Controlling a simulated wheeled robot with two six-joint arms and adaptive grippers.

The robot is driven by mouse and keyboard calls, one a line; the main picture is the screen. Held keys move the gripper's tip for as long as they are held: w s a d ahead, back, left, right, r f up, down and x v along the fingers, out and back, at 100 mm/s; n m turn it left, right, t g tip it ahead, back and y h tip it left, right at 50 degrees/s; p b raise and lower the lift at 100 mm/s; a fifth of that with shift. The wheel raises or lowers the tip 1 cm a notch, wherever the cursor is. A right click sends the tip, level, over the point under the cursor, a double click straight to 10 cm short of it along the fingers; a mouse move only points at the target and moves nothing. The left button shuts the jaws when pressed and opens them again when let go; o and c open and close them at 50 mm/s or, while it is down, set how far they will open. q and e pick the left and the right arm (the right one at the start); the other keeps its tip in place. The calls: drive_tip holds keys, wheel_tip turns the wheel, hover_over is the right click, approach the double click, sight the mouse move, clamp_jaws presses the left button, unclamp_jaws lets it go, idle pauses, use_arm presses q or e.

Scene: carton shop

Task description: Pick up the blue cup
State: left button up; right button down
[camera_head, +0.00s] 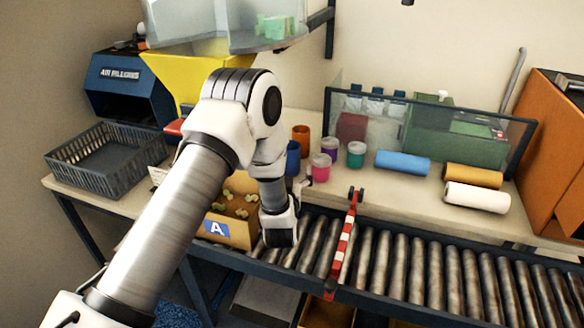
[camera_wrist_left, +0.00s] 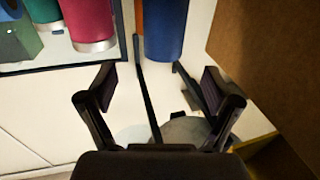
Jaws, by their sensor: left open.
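The blue cup (camera_head: 292,159) stands on the table beside my left arm, which partly covers it in the head view. In the left wrist view the blue cup (camera_wrist_left: 165,30) is at the top centre, cut off by the frame edge. My left gripper (camera_wrist_left: 160,86) is open and empty, its two fingers spread on either side of the line toward the cup. The cup shows just beyond the fingertips, not visibly gripped. My right gripper is not in view.
An orange cup (camera_head: 301,138) stands behind the blue cup. Pink (camera_head: 320,168), purple (camera_head: 329,148) and teal (camera_head: 355,155) jars stand to its right. A carton marked A (camera_head: 231,232) sits by my forearm. A striped bar (camera_head: 343,240) crosses the roller conveyor (camera_head: 430,270).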

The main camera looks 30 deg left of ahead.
sight(290, 156)
use_arm(q)
drive_tip(key=p+x, duration=0.1)
drive_tip(key=x, duration=0.7)
drive_tip(key=shift+s+a+f, duration=0.1)
drive_tip(key=shift+a+f, duration=0.05)
drive_tip(key=shift+a, duration=0.1)
drive_tip(key=shift+s, duration=0.1)
drive_tip(key=c, duration=1.2)
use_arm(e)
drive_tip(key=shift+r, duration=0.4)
